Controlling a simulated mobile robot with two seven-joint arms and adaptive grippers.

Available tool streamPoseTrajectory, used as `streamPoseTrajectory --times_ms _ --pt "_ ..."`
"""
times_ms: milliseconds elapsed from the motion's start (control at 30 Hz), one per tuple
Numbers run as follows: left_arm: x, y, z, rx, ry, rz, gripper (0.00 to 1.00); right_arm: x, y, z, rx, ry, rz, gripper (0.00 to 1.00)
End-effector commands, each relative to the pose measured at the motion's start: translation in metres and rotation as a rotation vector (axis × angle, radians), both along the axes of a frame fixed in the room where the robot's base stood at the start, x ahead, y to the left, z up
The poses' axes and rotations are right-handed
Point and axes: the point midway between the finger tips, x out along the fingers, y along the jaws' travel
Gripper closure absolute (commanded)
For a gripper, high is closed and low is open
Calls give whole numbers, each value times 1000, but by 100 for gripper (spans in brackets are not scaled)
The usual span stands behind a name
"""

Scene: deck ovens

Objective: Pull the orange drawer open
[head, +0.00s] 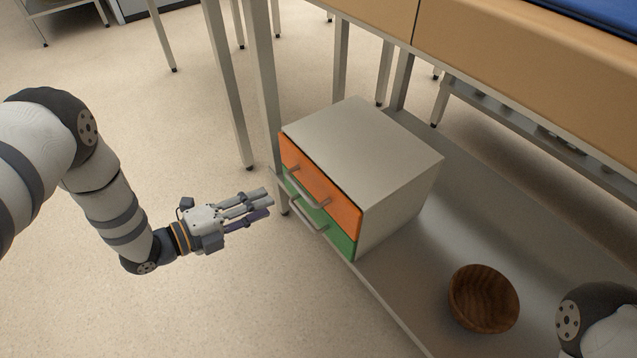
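The orange drawer (336,201) is the upper drawer of a small grey cabinet (372,142). Its front looks flush with the cabinet, so it is shut. A metal bar handle (305,188) sticks out from its front. My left gripper (266,203) is in front of the cabinet, left of the handle and apart from it. Its fingers point right toward the drawer fronts, with a gap between them and nothing held. My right gripper is out of view; only a part of my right arm shows at the lower right.
A green drawer (342,243) with its own handle (307,216) sits just below. The cabinet stands on a metal lower shelf (405,276) under a table, near a table leg (263,75). A wooden bowl (483,299) stands to the right. The floor on the left is clear.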

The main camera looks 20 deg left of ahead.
Motion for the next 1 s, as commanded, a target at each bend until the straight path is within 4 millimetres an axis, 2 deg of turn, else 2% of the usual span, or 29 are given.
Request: streamPoseTrajectory --times_ms 300,433,600,833,867,967,1000 --pt "57 -46 -21 -3 3 -1 70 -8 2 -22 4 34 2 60" --pt "76 -61 -26 -2 6 -1 70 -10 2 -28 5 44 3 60" --pt "88 -69 -26 -2 4 1 70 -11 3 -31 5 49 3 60" --pt "89 -70 -24 -2 3 1 70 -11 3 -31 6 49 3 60" --pt "89 -70 -24 -2 3 1 75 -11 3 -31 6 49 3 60" --pt "89 -70 -24 -2 4 1 97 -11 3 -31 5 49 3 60" --pt "89 -70 -24 -2 4 1 100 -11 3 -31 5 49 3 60"
